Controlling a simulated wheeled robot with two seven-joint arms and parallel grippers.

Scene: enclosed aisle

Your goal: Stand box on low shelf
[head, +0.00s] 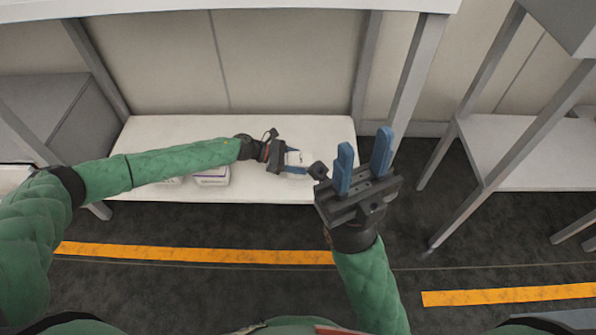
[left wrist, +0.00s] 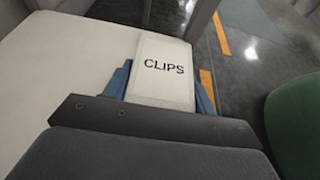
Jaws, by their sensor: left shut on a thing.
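A white box marked "CLIPS" (left wrist: 165,72) is between the blue fingers of my left gripper (left wrist: 160,88) in the left wrist view. In the head view my left gripper (head: 296,164) reaches over the low white shelf (head: 150,132), shut on this box (head: 298,158), which is hard to make out against the white surface. I cannot tell whether the box touches the shelf. My right gripper (head: 362,166) is open and empty in front of the shelf's right end, its blue fingers apart.
Another white box (head: 212,177) sits on the low shelf near its front edge, partly behind my left arm. Shelf posts (head: 410,85) rise at the right. A second rack (head: 520,155) stands further right. The dark floor has orange stripes (head: 190,253).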

